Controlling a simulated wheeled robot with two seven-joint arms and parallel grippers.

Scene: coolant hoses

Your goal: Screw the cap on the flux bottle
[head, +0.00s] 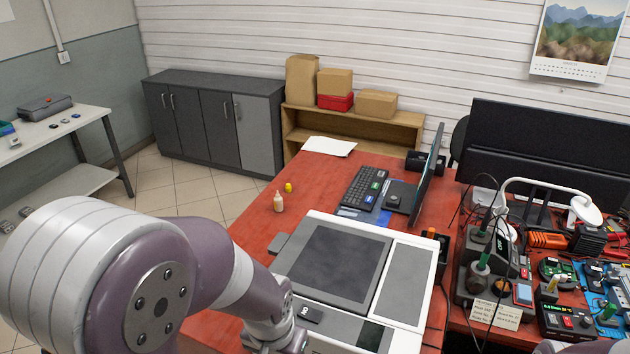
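A small cream bottle (278,203) with a narrow pale tip stands upright on the red desk, left of the keyboard; it looks like the flux bottle. A small yellow piece (288,187), which looks like its cap, is on the desk just behind and to the right of the bottle, apart from it. My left arm comes in from the left and runs to the bottom edge, in front of the bottle. No fingers of my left gripper show. My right gripper is not in view; only a bit of my arm shows at the bottom right.
A white and grey machine (400,285) fills the front of the red desk (240,238). Soldering tools and a white lamp (575,207) crowd the right. The desk around the bottle is clear.

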